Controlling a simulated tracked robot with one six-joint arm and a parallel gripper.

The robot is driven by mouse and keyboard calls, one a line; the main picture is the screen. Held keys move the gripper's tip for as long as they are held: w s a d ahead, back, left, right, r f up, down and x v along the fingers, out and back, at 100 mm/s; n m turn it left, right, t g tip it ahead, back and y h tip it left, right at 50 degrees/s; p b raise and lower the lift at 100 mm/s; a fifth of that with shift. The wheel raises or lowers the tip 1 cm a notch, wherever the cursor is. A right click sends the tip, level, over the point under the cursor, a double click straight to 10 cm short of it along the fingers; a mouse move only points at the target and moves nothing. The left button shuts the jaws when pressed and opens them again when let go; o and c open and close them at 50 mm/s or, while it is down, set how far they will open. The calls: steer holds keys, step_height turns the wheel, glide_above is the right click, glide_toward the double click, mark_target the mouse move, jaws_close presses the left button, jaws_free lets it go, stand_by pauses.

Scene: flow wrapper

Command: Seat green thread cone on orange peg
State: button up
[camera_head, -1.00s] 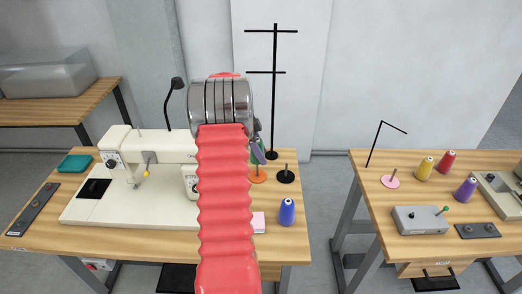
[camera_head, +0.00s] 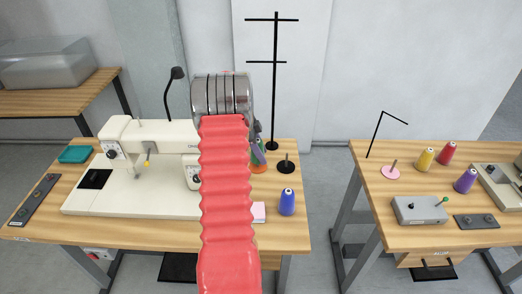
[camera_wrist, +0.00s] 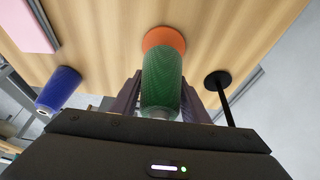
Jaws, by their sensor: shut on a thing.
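The green thread cone (camera_wrist: 162,80) is between the two fingers of my gripper (camera_wrist: 162,95) in the wrist view, and the gripper is shut on it. The peg's orange base disc (camera_wrist: 164,38) shows just past the cone's far end. The peg's shaft is hidden by the cone, and I cannot tell whether the cone is around it or whether a gap is left to the disc. In the head view my arm hides most of the cone; the gripper fingers (camera_head: 258,155) are close over the orange disc (camera_head: 259,168).
A blue cone (camera_head: 287,202) and a pink pad (camera_head: 258,212) are nearer the front. The sewing machine (camera_head: 150,140) is left; a tall black thread stand (camera_head: 275,90) is behind. Another table (camera_head: 420,180) is right.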

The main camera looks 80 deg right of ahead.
mark_target(261, 140)
steer(key=shift+f, duration=1.35)
steer(key=o, duration=1.2)
steer(key=shift+r, duration=0.1)
step_height(261, 140, up, 10)
steer(key=shift+f, duration=0.15)
stand_by(0.4)
